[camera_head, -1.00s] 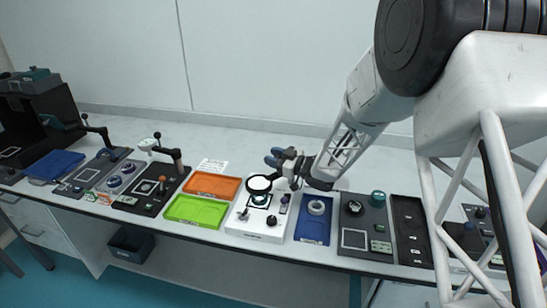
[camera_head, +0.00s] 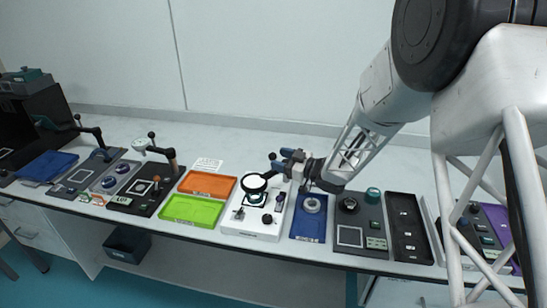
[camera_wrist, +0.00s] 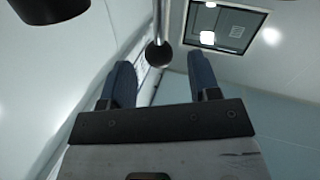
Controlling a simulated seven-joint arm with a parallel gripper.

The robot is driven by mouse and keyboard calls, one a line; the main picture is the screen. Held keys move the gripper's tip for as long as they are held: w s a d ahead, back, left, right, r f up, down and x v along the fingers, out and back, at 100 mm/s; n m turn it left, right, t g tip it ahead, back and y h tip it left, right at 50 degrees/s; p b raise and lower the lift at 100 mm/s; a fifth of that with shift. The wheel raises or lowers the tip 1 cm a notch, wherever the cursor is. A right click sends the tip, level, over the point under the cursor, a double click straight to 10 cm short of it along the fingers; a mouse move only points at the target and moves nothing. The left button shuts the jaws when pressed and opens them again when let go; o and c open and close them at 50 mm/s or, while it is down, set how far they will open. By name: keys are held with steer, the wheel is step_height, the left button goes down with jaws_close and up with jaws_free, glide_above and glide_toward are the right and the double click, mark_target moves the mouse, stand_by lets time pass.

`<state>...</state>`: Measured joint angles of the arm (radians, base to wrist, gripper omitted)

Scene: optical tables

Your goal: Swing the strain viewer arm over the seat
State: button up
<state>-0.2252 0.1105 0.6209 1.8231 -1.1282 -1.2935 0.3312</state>
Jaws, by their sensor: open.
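The strain viewer is a white unit (camera_head: 250,225) on the bench with a black-rimmed round lens (camera_head: 254,183) on its arm. A small dark square with pale and green parts, perhaps the seat, shows just below the lens. I cannot tell how exactly the lens lines up over it. My gripper (camera_head: 278,160) is behind and right of the lens, at the arm's upper end. In the wrist view my two blue fingers (camera_wrist: 163,82) are apart. A dark ball knob (camera_wrist: 159,55) on a thin rod shows between the fingertips; contact is not visible.
Orange (camera_head: 208,185) and green (camera_head: 193,210) trays lie left of the viewer. A blue tray (camera_head: 308,228) with a round ring lies close on its right. Dark units stand further along both sides. A pale wall is behind the bench.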

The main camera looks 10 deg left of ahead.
steer(key=shift+v, duration=1.4)
steer(key=shift+r, duration=0.15)
steer(key=shift+r, duration=2.35)
